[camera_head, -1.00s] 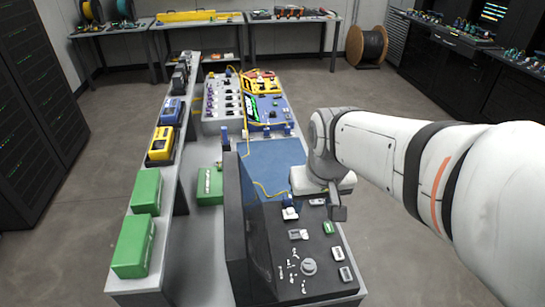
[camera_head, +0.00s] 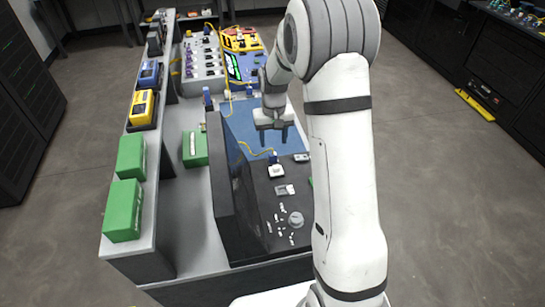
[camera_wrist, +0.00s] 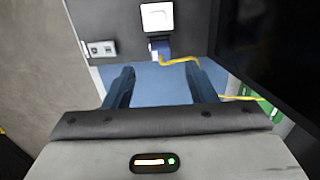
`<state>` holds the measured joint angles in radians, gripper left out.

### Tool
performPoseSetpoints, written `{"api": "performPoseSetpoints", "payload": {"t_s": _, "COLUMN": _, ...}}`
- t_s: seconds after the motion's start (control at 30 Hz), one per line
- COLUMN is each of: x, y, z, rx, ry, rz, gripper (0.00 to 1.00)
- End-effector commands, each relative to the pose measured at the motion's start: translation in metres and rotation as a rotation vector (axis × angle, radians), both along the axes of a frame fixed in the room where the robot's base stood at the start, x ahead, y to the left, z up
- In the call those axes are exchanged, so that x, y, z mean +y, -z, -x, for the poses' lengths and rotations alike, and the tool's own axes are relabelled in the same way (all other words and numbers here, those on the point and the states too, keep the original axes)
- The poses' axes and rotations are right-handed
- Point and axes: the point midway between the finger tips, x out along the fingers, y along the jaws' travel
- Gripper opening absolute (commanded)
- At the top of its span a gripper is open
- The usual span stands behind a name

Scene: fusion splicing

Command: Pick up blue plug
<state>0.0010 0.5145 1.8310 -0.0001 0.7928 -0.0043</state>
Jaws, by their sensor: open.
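A blue plug (camera_head: 273,158) with a yellow cable stands at the white socket (camera_head: 276,171) on the black console. In the wrist view the blue plug (camera_wrist: 160,49) is ahead of my gripper, at the white socket (camera_wrist: 157,17), with the yellow cable (camera_wrist: 184,61) running right. My gripper (camera_head: 272,138) hangs over the blue mat, behind the plug in the head view. Its two fingers (camera_wrist: 160,76) are apart with nothing between them. The plug is beyond the fingertips and looks untouched.
A dark upright panel (camera_head: 227,190) stands close to the left of the plug. Other blue plugs (camera_head: 207,98) are farther back by the grey panel. Green boxes (camera_head: 123,210) line the shelf at left. The blue mat (camera_head: 240,125) is mostly bare.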

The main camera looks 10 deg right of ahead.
Motion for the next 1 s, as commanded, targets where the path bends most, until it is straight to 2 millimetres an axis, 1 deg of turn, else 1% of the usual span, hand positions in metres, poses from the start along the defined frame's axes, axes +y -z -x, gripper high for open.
{"api": "performPoseSetpoints", "payload": {"t_s": 0.1, "x": 0.0, "y": 0.01, "z": -0.003, "rx": 0.005, "ry": 0.0, "rz": 0.0, "gripper": 0.51}}
{"api": "performPoseSetpoints", "payload": {"t_s": 0.37, "x": 0.0, "y": 0.037, "z": -0.003, "rx": 0.007, "ry": 0.001, "rz": 0.0, "gripper": 0.51}}
{"api": "performPoseSetpoints", "payload": {"t_s": 0.6, "x": 0.0, "y": 0.069, "z": -0.005, "rx": 0.007, "ry": 0.002, "rz": 0.0, "gripper": 0.51}}
{"api": "performPoseSetpoints", "payload": {"t_s": 0.7, "x": 0.0, "y": 0.079, "z": -0.005, "rx": 0.006, "ry": 0.002, "rz": 0.0, "gripper": 0.51}}
{"api": "performPoseSetpoints", "payload": {"t_s": 0.8, "x": 0.0, "y": 0.083, "z": -0.006, "rx": 0.003, "ry": 0.002, "rz": 0.001, "gripper": 0.51}}
{"api": "performPoseSetpoints", "payload": {"t_s": 1.0, "x": -0.001, "y": 0.083, "z": -0.006, "rx": 0.003, "ry": 0.003, "rz": 0.001, "gripper": 0.5}}
